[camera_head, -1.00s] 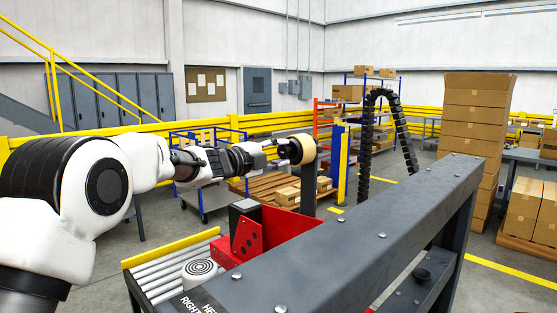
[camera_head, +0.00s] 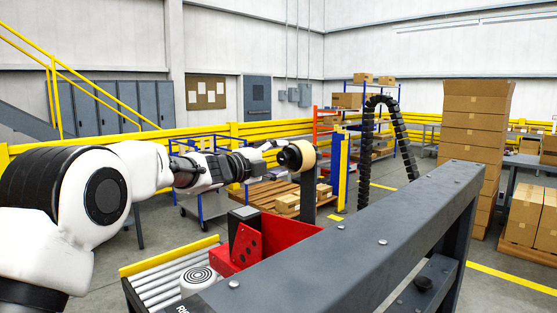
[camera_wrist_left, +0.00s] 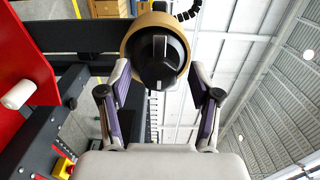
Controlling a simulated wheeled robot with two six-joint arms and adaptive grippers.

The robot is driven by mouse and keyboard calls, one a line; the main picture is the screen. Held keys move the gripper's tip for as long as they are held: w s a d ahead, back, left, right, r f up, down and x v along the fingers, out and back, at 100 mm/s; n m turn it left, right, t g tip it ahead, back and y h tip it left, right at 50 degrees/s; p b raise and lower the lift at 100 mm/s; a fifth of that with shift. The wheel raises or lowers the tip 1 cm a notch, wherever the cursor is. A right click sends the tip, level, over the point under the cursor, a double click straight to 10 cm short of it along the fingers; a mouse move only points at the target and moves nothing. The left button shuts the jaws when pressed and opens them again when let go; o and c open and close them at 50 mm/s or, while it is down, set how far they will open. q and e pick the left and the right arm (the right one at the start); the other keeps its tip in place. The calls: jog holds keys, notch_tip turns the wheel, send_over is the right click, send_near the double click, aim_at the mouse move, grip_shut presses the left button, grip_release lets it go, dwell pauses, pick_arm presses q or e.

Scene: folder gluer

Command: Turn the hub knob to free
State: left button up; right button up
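The hub knob (camera_wrist_left: 160,62) is a dark round knob with a raised bar and a pale line, set in the middle of a tan roll (camera_wrist_left: 127,50). In the head view the dark hub (camera_head: 289,156) and tan roll (camera_head: 307,153) sit atop a dark post. My left gripper (camera_head: 275,149) is beside the hub. In the left wrist view the left gripper (camera_wrist_left: 159,75) is open, with its two fingers apart on either side of the knob's lower part. I cannot tell whether they touch it. My right gripper is not in view.
A long grey beam (camera_head: 370,235) runs across the front right. A red bracket (camera_head: 285,226) and a roller conveyor (camera_head: 168,272) lie below the left arm. A black cable chain (camera_head: 366,150) arches behind the hub. Stacked cartons (camera_head: 471,135) stand at the right.

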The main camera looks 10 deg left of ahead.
pick_arm(q)
jog(key=v, duration=1.2)
jog(key=shift+d, duration=0.1)
